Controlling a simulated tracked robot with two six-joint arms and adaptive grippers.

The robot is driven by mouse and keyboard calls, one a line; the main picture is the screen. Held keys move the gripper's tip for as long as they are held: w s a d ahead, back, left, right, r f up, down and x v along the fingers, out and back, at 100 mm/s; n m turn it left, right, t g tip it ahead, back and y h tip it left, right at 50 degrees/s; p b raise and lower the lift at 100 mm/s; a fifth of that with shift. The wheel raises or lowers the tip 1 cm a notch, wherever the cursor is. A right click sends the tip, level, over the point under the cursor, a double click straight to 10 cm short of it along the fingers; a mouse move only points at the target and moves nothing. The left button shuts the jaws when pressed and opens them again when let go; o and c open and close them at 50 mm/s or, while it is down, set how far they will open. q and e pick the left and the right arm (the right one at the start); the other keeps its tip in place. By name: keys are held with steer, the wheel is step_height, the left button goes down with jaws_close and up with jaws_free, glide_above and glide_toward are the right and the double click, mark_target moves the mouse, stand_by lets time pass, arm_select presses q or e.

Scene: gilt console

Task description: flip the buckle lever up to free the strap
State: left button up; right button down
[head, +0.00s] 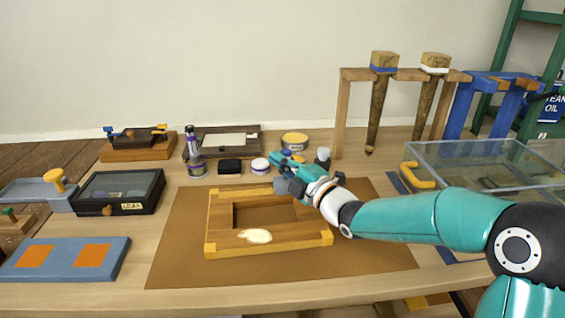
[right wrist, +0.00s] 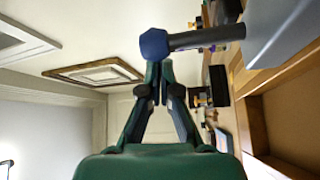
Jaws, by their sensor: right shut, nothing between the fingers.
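The buckle lever shows in the right wrist view as a dark rod (right wrist: 205,38) with a blue knob (right wrist: 154,44) at its end, running from a grey block (right wrist: 284,32). My right gripper (right wrist: 159,66) is shut and empty, with its fingertips right at the knob; I cannot tell whether they touch it. In the head view my right gripper (head: 276,160) is over the far right part of the wooden frame (head: 222,248) and hides much of the buckle. I cannot make out the strap. My left gripper is not in view.
The frame lies on a brown mat (head: 180,255); a cream patch (head: 255,236) is on its near rail. A black case (head: 120,192) and blue board (head: 65,258) are at the left. Small jars stand behind. A clear bin (head: 490,165) and wooden stand (head: 342,115) are at the right.

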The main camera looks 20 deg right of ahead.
steer(key=s+b, duration=0.3)
steer(key=s, duration=0.6)
steer(key=shift+s+f+b, duration=0.2)
steer(key=shift+s+b, duration=0.1)
